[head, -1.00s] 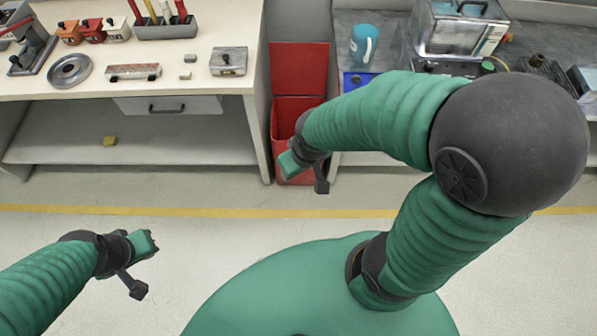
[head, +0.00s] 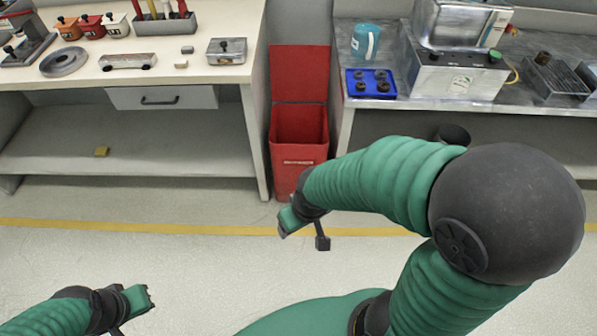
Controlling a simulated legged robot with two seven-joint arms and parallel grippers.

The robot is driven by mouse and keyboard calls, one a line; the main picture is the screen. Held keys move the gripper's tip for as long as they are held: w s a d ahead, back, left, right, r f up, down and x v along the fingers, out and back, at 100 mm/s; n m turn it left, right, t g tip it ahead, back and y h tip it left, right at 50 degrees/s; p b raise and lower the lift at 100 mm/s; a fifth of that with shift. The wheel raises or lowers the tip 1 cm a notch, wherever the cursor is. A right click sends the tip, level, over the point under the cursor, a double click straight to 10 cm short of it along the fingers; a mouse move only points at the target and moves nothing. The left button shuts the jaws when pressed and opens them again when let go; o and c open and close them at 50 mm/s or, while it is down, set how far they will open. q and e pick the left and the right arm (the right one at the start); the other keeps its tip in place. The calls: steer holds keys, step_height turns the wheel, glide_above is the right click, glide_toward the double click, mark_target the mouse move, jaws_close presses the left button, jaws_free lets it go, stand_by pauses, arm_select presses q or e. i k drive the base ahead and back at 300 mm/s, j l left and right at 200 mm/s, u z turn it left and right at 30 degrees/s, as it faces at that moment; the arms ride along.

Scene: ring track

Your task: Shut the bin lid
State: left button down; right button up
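A red bin (head: 298,150) stands on the floor between two workbenches. Its red lid (head: 300,73) is open and stands upright at the back, and the bin's dark red inside shows. My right gripper (head: 302,228) is in front of and below the bin, apart from the lid; whether its fingers are open or shut is unclear. My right arm hides a little of the bin's lower right corner. My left gripper (head: 145,300) is at the lower left over the floor, well away from the bin; its finger state is unclear too.
The left bench (head: 215,80) and right bench (head: 480,105) flank the bin closely. A blue tray (head: 352,91) and a blue cup (head: 366,41) sit on the right bench. A yellow line (head: 150,228) crosses the open floor in front.

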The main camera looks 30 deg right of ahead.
mark_target(297, 72)
steer(key=z, duration=1)
